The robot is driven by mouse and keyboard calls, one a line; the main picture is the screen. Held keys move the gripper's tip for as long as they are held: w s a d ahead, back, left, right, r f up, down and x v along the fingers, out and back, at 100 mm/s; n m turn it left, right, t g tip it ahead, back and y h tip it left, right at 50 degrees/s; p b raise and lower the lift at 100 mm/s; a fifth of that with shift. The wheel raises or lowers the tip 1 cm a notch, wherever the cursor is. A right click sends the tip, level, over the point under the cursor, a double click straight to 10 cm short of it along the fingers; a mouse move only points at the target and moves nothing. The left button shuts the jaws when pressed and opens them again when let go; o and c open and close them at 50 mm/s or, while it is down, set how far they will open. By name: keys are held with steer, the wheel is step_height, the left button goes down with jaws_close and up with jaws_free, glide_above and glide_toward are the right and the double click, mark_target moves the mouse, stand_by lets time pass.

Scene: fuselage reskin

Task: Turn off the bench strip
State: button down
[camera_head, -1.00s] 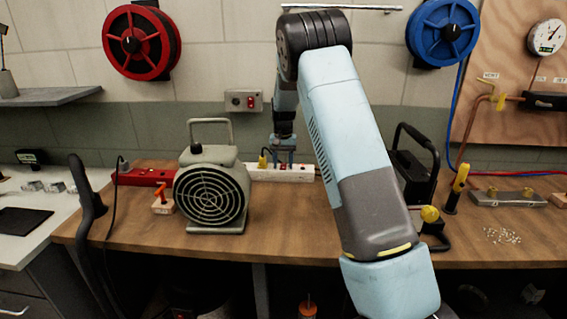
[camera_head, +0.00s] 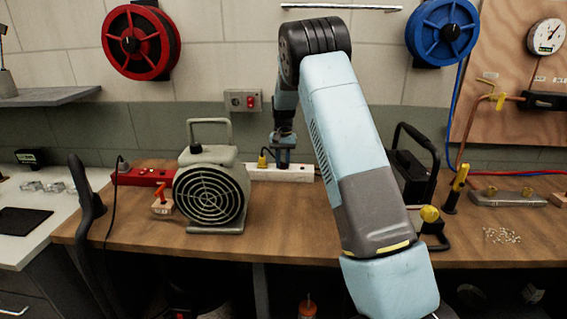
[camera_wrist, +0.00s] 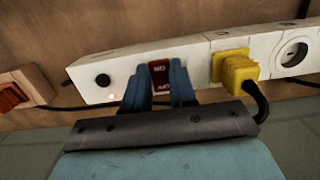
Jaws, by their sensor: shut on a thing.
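The white bench strip (camera_head: 298,174) lies along the back of the wooden bench, partly hidden by the grey fan heater. In the wrist view the strip (camera_wrist: 115,68) shows a red rocker switch (camera_wrist: 160,74) with white lettering, a black round button and a small pinkish glow beside it. A yellow plug (camera_wrist: 237,70) sits in a socket next to the switch. My gripper (camera_wrist: 159,84) has its two blue fingers on either side of the red switch, shut on it. In the head view my gripper (camera_head: 283,158) is down at the strip, its fingertips small.
The grey fan heater (camera_head: 210,190) stands close to the left of my gripper. A red strip (camera_head: 145,176) lies further left. A black-handled unit (camera_head: 412,175) stands to the right. A wall box with a red button (camera_head: 242,101) is above. The bench front is mostly clear.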

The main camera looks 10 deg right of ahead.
steer(key=shift+w+d+g+y, duration=0.1)
steer(key=shift+w+g+y, duration=0.25)
steer(key=shift+g, duration=0.55)
steer(key=shift+s, duration=0.1)
steer(key=c, duration=0.9)
jaws_free()
steer(key=shift+r, duration=0.1)
steer(key=v, duration=1.3)
steer(key=shift+r, duration=0.25)
